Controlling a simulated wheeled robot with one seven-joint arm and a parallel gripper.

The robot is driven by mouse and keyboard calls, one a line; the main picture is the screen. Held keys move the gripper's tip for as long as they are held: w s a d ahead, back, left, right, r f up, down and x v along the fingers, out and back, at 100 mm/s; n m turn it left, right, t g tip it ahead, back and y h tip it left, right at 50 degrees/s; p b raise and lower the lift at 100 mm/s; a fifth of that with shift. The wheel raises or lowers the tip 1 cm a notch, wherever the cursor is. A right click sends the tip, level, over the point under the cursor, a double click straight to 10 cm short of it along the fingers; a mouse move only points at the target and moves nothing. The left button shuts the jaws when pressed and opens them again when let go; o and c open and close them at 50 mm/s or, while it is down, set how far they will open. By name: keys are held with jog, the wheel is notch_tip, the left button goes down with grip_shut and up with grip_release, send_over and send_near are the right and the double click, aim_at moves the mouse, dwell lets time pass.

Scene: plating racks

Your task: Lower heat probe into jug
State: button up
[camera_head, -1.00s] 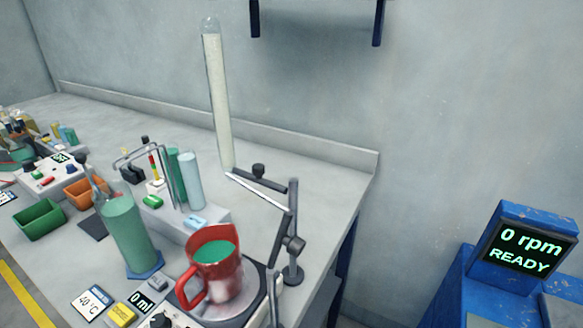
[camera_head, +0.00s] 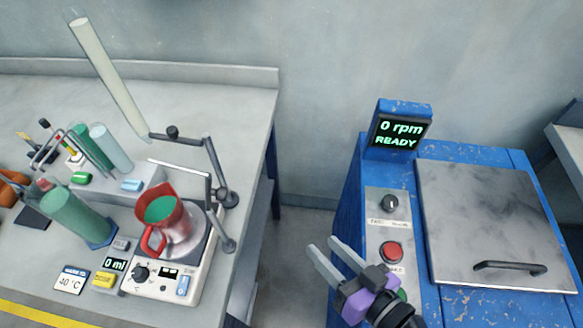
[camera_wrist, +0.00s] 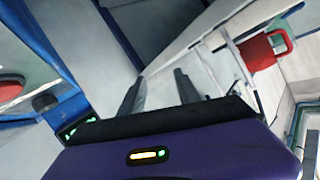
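The red jug (camera_head: 178,232) holds green liquid and stands on a white hotplate (camera_head: 160,285) at the bench's right end. A thin metal rod (camera_head: 180,168), which looks like the heat probe, is hinged on a dark jointed stand (camera_head: 222,190). It lies nearly level above and behind the jug, with its tip outside it. My gripper (camera_head: 324,246) is open and empty, to the right of the bench and well apart from the rod and jug. In the wrist view its fingers (camera_wrist: 158,90) are spread, with the jug (camera_wrist: 262,52) beyond them at upper right.
A blue cabinet (camera_head: 350,215) with a "0 rpm READY" display (camera_head: 400,135), red button (camera_head: 390,252) and metal lid (camera_head: 490,220) stands at right. A tall white tube (camera_head: 105,75) leans behind the rod. A green cylinder (camera_head: 72,215) stands left of the jug. A gap separates bench and cabinet.

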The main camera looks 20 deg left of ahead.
jog(key=a+r+n+g+y, duration=0.4)
jog(key=a+r+n+g, duration=0.3)
jog(key=r, duration=0.4)
jog(key=n+g+y, duration=0.1)
jog(key=n+g, duration=0.4)
jog(key=n, duration=0.2)
send_near(211, 193)
jog(key=a+f, duration=0.1)
jog(key=a, duration=0.3)
jog(key=p+x, duration=0.2)
jog(key=x, duration=0.4)
jog(key=shift+s+a, duration=0.2)
jog(key=shift+s, duration=0.05)
jog(key=shift+s+a+f, duration=0.1)
jog(key=shift+a+f, duration=0.05)
jog(key=shift+a, duration=0.45)
grip_shut()
